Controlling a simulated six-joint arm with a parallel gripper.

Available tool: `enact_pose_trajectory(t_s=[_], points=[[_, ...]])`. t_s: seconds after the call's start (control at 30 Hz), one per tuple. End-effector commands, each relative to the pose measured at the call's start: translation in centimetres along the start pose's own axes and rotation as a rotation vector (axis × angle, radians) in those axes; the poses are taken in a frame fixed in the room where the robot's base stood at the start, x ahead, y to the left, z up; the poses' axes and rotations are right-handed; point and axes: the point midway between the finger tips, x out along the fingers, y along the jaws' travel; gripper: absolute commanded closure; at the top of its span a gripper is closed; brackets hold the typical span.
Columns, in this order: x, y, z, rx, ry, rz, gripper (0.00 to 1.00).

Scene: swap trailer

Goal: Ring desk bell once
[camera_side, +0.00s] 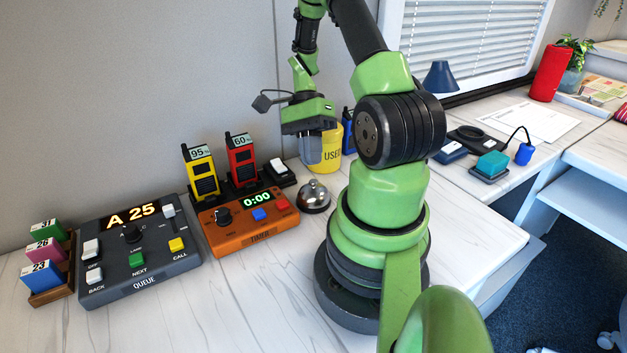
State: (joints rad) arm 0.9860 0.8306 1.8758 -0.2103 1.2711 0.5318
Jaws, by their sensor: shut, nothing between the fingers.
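A silver desk bell (314,196) with a dark base stands on the white desk, just right of the orange timer box and left of my arm's base. My gripper (311,166) hangs above and slightly behind the bell in the picture, pointing down. Its fingers look close together with nothing held. It appears apart from the bell, but the exact height gap is hard to judge from this one view.
The orange timer (250,222) reads 0:00. Yellow (201,172) and red (240,160) handsets stand behind it. A yellow USED cup (331,158) is behind my gripper. The grey queue console (138,252) and card rack (50,290) are at left.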

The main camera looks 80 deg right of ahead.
Motion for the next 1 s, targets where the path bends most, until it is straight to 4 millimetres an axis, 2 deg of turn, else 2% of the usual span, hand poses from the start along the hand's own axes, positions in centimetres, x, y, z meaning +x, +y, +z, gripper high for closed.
enact_pose_trajectory(t_s=[0.3, 1.0], points=[[2.0, -1.1, -1.1, 0.0, 0.0, -0.001, 1.0], [2.1, -1.2, -1.1, 0.0, 0.0, -0.001, 1.0]])
